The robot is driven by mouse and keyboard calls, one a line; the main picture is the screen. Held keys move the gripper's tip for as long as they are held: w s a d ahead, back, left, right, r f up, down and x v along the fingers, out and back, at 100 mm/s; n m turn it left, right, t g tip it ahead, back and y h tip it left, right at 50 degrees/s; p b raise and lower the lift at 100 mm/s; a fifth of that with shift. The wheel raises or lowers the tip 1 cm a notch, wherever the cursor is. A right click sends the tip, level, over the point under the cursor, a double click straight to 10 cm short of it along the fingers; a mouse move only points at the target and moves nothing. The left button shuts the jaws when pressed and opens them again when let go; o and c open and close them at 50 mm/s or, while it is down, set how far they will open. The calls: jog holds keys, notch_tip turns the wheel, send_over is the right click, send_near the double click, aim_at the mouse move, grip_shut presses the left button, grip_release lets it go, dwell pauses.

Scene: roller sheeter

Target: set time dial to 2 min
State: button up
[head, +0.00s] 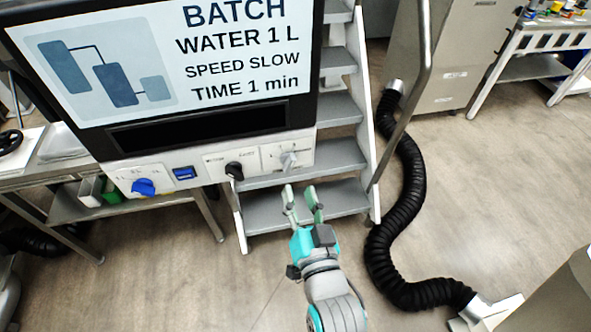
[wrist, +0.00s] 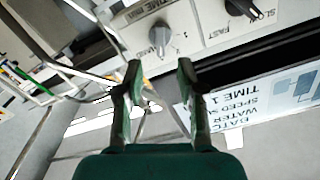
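The time dial (head: 288,160) is a light grey knob at the right end of the white control panel under the screen. It also shows in the wrist view (wrist: 160,38), upside down, next to the word TIME; its exact setting is too small to read. The screen (head: 240,60) reads BATCH, WATER 1 L, SPEED SLOW, TIME 1 min. My gripper (head: 301,196) is open and empty, just in front of and below the dial in the head view. In the wrist view the dial lies beyond and between the two fingertips (wrist: 159,68), apart from them.
A black speed knob (head: 234,170), a blue switch (head: 184,173) and a blue knob (head: 144,187) sit left of the dial. Metal steps (head: 305,205) with a handrail stand behind. A black hose (head: 402,220) lies on the floor at right.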

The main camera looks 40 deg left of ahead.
aim_at(291, 167)
jog(key=shift+x, duration=3.6)
grip_shut()
